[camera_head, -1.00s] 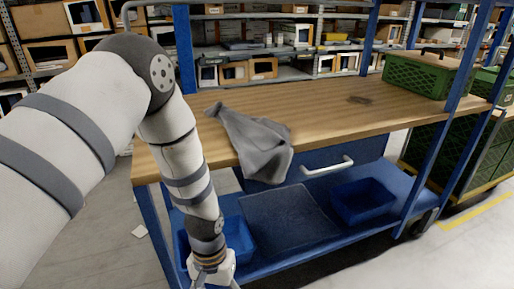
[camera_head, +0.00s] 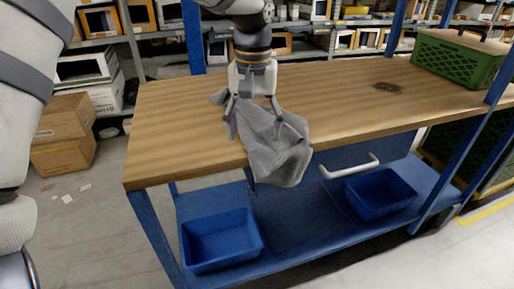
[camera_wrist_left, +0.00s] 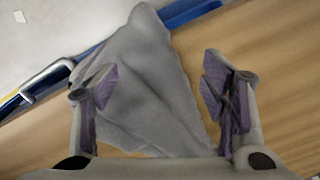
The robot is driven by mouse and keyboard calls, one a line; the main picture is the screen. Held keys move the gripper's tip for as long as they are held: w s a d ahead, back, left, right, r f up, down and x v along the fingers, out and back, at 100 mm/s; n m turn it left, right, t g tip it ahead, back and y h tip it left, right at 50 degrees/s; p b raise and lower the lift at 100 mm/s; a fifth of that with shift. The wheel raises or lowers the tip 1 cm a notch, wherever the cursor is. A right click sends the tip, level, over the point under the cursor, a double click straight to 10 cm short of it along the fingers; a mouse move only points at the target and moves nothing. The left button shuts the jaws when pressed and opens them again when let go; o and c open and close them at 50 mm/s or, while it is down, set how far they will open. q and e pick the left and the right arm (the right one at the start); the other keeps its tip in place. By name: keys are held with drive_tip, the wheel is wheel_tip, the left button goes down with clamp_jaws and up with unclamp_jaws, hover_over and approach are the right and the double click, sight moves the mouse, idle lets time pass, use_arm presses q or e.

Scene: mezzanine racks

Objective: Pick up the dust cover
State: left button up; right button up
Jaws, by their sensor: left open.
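The grey cloth dust cover (camera_head: 275,148) lies crumpled on the wooden worktop and hangs over its front edge. My left gripper (camera_head: 254,122) points down over the cloth with its fingers spread apart. In the left wrist view the dust cover (camera_wrist_left: 145,75) spreads between and beyond the open fingers of the left gripper (camera_wrist_left: 162,95). The cloth is not pinched. I cannot tell whether the fingertips touch it. My right gripper is not in view.
The wooden worktop (camera_head: 170,125) is mostly clear, with a dark stain at right. A green crate (camera_head: 455,62) stands at its right end. Blue bins (camera_head: 222,238) sit on the lower shelf. A drawer handle (camera_head: 350,168) sticks out in front. Cardboard boxes (camera_head: 62,150) stand at left.

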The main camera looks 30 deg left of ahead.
sight(253, 152)
use_arm(q)
drive_tip(key=shift+f, duration=1.45)
drive_tip(key=shift+f, duration=0.15)
drive_tip(key=shift+f, duration=0.3)
drive_tip(key=shift+s+f, duration=0.15)
drive_tip(key=shift+f, duration=0.05)
clamp_jaws()
wheel_tip(253, 152, up, 12)
drive_tip(key=shift+r+p, duration=0.2)
drive_tip(key=shift+p, duration=0.25)
